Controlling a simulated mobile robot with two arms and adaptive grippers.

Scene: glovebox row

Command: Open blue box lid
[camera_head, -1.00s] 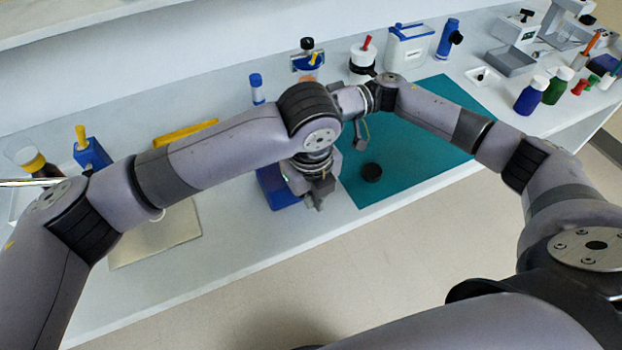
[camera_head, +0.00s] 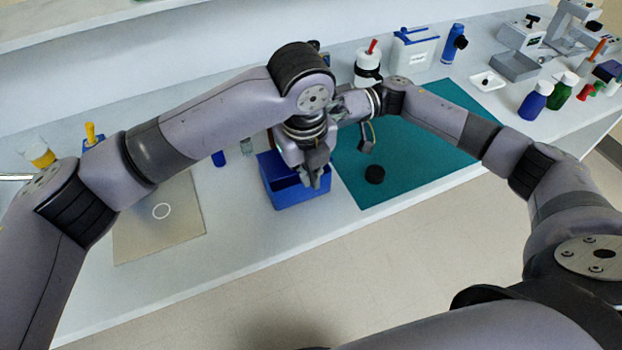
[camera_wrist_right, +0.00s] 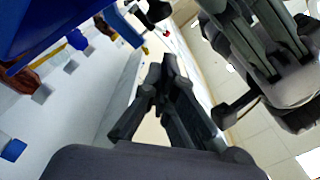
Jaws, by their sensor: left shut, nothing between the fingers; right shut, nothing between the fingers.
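The blue box (camera_head: 290,196) stands on the bench in the head view, left of the teal mat. Its top looks open, with a dark blue hollow inside; I cannot clearly make out the lid. My left gripper (camera_head: 317,181) is shut and empty, pointing down at the box's right side; contact is unclear. My right gripper (camera_wrist_right: 165,72) is shut and empty in the right wrist view, with blue box surface (camera_wrist_right: 60,22) at the upper left.
A teal mat (camera_head: 430,150) bears a black disc (camera_head: 375,174). A beige pad (camera_head: 160,225) lies left of the box. A white-and-blue container (camera_head: 415,50) and several bottles stand at the back and right. The bench's front edge is clear.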

